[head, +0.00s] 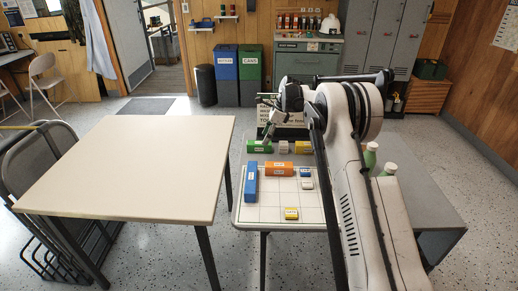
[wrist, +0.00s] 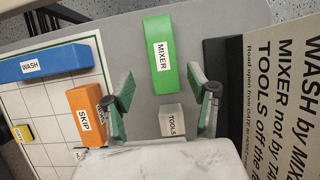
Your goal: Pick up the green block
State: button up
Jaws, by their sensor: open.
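The green block (wrist: 160,52), labelled MIXER, lies flat on the grey table (wrist: 235,14) just beyond my fingertips in the wrist view. In the head view the green block (head: 257,147) is at the table's far left corner. My gripper (wrist: 160,80) is open, with its fingers spread wider than the block and nothing held. In the head view my gripper (head: 268,131) is close above the block's right end. A pale block (wrist: 172,120) labelled TOOLS shows between the finger bases in the wrist view. I cannot tell the exact height of the fingers.
An orange SKIP block (wrist: 85,117) and blue WASH block (wrist: 42,63) sit on a white gridded board. A sign (wrist: 283,90) stands beside the green block. Small blocks, including yellow (head: 291,214), and green bottles (head: 370,157) share the table. An empty cream table (head: 130,165) stands left.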

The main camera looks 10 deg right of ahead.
aim_at(259, 146)
jog(key=shift+w+b+x, duration=0.15)
jog(key=shift+b+x, duration=0.05)
jog(key=shift+x, duration=1.5)
jog(key=shift+w+b+x, duration=0.15)
jog(key=shift+x, duration=1.5)
jog(key=shift+a+r, duration=0.15)
jog(key=shift+a, duration=0.05)
jog(key=c, duration=1.3)
